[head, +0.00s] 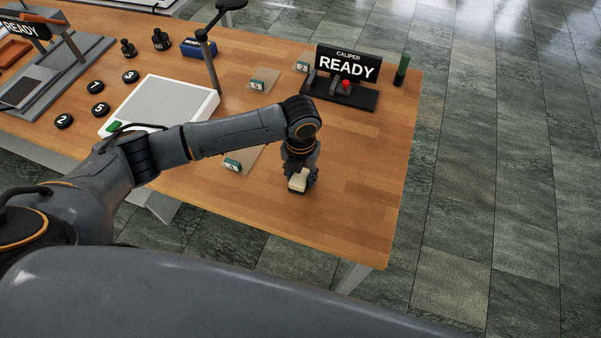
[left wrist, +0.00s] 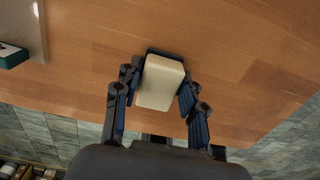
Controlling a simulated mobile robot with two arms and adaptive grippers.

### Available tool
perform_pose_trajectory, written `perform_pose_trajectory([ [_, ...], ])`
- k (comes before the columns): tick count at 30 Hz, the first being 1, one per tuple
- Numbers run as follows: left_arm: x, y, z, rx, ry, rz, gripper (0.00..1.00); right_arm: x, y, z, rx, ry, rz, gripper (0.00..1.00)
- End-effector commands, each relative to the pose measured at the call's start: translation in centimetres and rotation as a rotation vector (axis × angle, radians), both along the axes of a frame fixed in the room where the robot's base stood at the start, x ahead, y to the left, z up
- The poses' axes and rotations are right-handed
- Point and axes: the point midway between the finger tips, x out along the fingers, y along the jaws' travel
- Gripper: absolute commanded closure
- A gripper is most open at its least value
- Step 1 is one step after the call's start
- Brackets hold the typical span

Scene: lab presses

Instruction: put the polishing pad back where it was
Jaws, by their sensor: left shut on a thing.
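The polishing pad, a cream block (head: 298,181), is held in my left gripper (head: 301,178) over the front right part of the wooden table. In the left wrist view the cream pad (left wrist: 161,83) sits between the two fingers of the left gripper (left wrist: 158,92), which are shut on its sides. A dark blue edge shows along the far side of the pad. I cannot tell whether the pad touches the table. My right gripper is not in view.
Flat plates with green number tags stand on the table: tag 1 (head: 232,165), tag 3 (head: 257,85) and tag 2 (head: 302,66). A caliper stand with a READY sign (head: 347,66) is at the back right. A white panel (head: 160,108) lies left. The table's right front is clear.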

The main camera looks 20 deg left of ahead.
Motion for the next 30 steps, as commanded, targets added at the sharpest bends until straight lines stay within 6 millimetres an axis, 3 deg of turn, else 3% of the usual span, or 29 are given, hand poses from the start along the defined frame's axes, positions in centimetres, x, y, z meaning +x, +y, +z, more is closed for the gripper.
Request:
perform_pose_trajectory([
  [3, 0.0, 0.0, -0.4, 0.000, 0.000, 0.000, 0.89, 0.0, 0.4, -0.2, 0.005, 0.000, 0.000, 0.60],
  [4, 0.0, 0.0, -0.3, 0.000, 0.000, 0.000, 0.53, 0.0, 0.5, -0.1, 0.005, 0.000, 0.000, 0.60],
  [6, 0.0, 0.0, -0.3, 0.000, 0.000, 0.000, 0.39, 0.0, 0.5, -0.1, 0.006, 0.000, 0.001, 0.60],
  [7, 0.0, 0.0, -0.3, 0.000, 0.000, 0.000, 0.37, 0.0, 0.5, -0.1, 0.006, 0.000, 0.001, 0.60],
  [20, 0.1, -0.1, 0.7, -0.002, -0.003, -0.001, 0.37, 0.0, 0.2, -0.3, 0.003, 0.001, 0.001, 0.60],
  [30, 0.1, 0.0, 7.6, -0.001, -0.005, -0.001, 0.37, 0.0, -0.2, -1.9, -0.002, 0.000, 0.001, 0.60],
])
